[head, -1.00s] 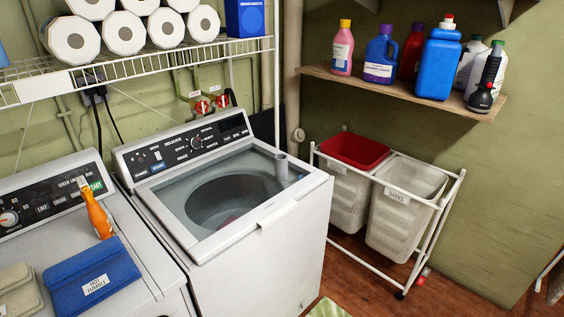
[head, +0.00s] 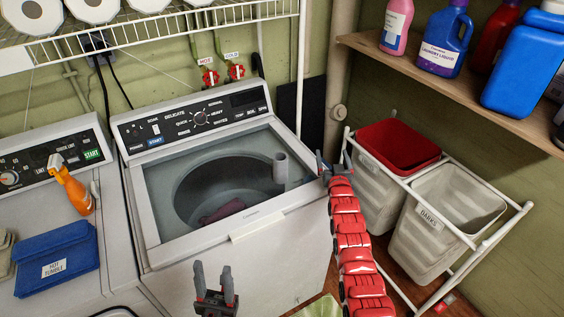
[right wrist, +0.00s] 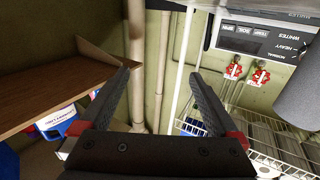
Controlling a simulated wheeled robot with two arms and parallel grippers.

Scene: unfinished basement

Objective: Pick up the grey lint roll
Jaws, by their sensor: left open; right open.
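The grey lint roll (head: 280,168) is a small grey cylinder standing upright at the right side of the washer's top, by the lid window. It also shows large and cut off at the right edge of the right wrist view (right wrist: 301,97). My right gripper (head: 332,160) is open and empty, just right of the roll and apart from it, near the washer's right edge. Its open fingers show in the right wrist view (right wrist: 160,80), with the roll outside them to the right. My left gripper (head: 213,273) is open and empty, low in front of the washer.
The washer (head: 185,255) has a raised control panel behind the roll. A white wire shelf (head: 160,38) hangs above. A rolling hamper frame with a red bin (head: 398,145) and a pale bin stands at right, under a wooden shelf (head: 440,90) of bottles.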

